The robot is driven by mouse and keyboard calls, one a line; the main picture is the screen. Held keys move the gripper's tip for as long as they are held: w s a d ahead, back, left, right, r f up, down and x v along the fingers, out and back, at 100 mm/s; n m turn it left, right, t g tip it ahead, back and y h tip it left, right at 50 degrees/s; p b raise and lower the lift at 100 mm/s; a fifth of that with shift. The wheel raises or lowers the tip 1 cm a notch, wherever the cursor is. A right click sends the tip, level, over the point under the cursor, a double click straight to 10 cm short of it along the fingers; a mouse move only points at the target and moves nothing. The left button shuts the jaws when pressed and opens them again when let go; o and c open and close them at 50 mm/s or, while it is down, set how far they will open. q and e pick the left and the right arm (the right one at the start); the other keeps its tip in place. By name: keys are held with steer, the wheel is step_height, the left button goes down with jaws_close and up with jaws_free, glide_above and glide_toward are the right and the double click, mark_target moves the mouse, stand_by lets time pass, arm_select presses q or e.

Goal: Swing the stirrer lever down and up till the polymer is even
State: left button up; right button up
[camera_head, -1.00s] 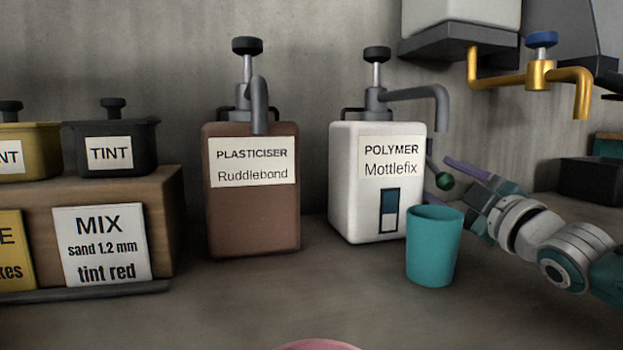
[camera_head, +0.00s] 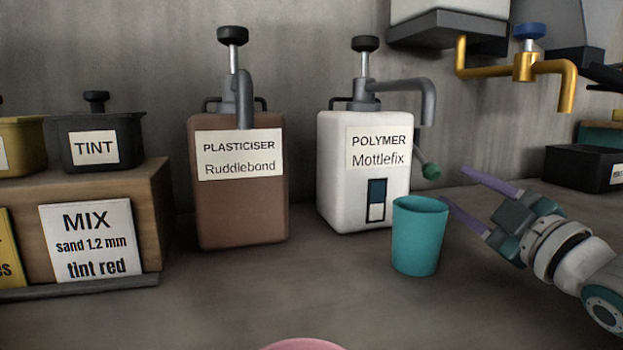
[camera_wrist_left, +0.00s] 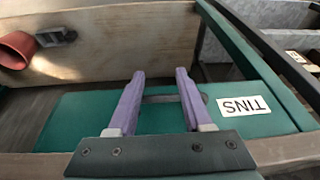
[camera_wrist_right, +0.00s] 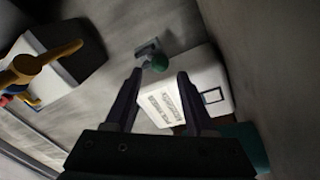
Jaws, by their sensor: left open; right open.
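The white polymer container (camera_head: 335,185) stands on the bench, labelled "POLYMER Mottlefix". Its small front window (camera_head: 376,200) is dark above and pale below. The stirrer lever, with a green knob (camera_head: 432,171), sticks out at its right side; the knob also shows in the right wrist view (camera_wrist_right: 160,62). My right gripper (camera_head: 455,184) is open and empty, to the right of the knob, its fingers pointing at it and apart from it. My left gripper (camera_wrist_left: 160,72) is open and empty above a green surface with a "TINS" label (camera_wrist_left: 243,105); it is outside the head view.
A teal cup (camera_head: 418,240) stands in front of the polymer container, close to my right gripper. The brown plasticiser container (camera_head: 240,215) stands to the left. A yellow tap (camera_head: 525,68) hangs at the upper right. The bench front centre is mostly clear.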

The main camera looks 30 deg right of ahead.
mark_target(437, 174)
steer(key=shift+s+a+r+m+g+h+p, duration=0.2)
steer(key=shift+r+m+g+h+p, duration=0.1)
steer(key=shift+m+h, duration=0.3)
steer(key=shift+s+a+r+m+g+h+p, duration=0.15)
steer(key=shift+r+m+g+h, duration=0.15)
steer(key=shift+m+h, duration=0.25)
steer(key=shift+s+a+r+m+g, duration=0.1)
steer(key=shift+s+a+m+g, duration=0.25)
steer(key=shift+m, duration=0.2)
steer(key=shift+s+a+r+m+g+p, duration=0.1)
steer(key=shift+s+a+m+g+p, duration=0.05)
steer(key=shift+a+m+g+p, duration=0.3)
steer(key=b+x, duration=0.2)
steer(key=x, duration=0.6)
steer(key=shift+x, duration=0.9)
steer(key=shift+c, duration=0.4)
steer(key=c, duration=0.4)
jaws_close()
